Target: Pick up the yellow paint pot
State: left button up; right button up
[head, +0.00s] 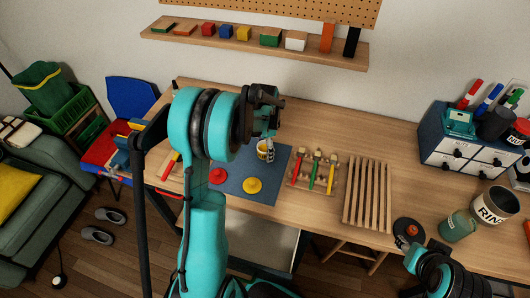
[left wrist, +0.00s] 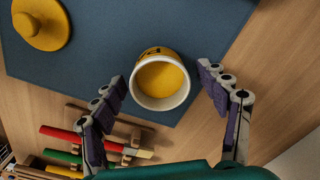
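The yellow paint pot (head: 263,149) stands open on the blue-grey mat (head: 232,181), partly hidden by my left gripper in the head view. In the left wrist view the pot (left wrist: 161,80) shows a white rim and yellow paint inside. My left gripper (head: 270,138) is above and beside the pot, pointing down. In the left wrist view its fingers are spread, one on each side of the pot, with gaps to it. Part of my right arm shows at the bottom right of the head view, but its gripper does not.
A yellow lid (head: 252,185) and a red lid (head: 218,176) lie on the mat. A rack of brushes (head: 315,173) and a slatted wooden rack (head: 367,195) are to the right. A drawer unit (head: 470,150) and jars stand at the far right. A wall shelf (head: 255,47) hangs behind.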

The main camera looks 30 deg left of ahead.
pick_arm(q)
jog(key=c, duration=1.2)
